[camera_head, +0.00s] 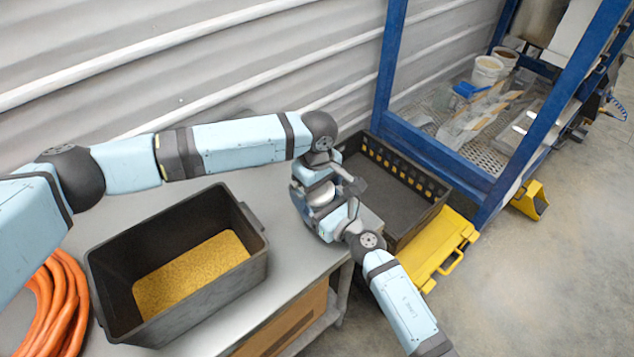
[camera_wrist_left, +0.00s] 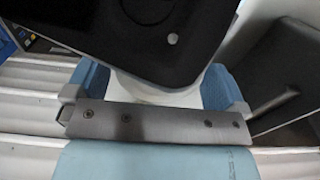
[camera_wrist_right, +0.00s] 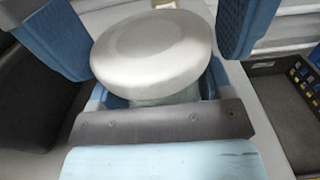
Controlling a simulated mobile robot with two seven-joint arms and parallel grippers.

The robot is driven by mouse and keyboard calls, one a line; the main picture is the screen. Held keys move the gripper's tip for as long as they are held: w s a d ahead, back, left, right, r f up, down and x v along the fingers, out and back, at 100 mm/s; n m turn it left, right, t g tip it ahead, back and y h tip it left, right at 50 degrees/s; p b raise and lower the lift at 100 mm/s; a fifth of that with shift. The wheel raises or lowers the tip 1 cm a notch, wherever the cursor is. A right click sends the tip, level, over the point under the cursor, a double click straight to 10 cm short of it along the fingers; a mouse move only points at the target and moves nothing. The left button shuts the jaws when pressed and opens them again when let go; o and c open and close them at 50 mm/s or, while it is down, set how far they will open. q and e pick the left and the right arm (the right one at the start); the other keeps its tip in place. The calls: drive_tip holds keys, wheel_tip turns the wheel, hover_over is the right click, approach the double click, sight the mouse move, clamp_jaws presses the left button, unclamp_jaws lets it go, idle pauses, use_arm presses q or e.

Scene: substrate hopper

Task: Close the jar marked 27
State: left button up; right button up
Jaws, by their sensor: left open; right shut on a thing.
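A pale jar (camera_wrist_right: 165,97) with a broad white lid (camera_wrist_right: 150,52) over its mouth shows in the right wrist view. My right gripper (camera_wrist_right: 157,100) is shut on the jar below the lid. My left gripper (camera_head: 318,184) is open, with its blue fingers on either side of the lid; it also shows in the left wrist view (camera_wrist_left: 155,92). Whether the fingers touch the lid, and whether it sits fully down, I cannot tell. In the head view the white lid (camera_head: 321,193) shows between the grippers above the table's right end. No mark 27 is readable.
A black bin (camera_head: 105,290) with yellow granules stands on the grey table (camera_head: 300,270), beside a coiled orange hose (camera_head: 62,300). A black crate (camera_head: 425,215) lies right of the grippers, near yellow cases (camera_head: 440,255) and a blue-framed rack (camera_head: 430,145) with buckets.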

use_arm(q)
drive_tip(key=c, duration=0.9)
drive_tip(key=shift+m, duration=1.6)
drive_tip(key=o, duration=0.9)
drive_tip(key=shift+r, duration=0.1)
drive_tip(key=shift+r, duration=2.2)
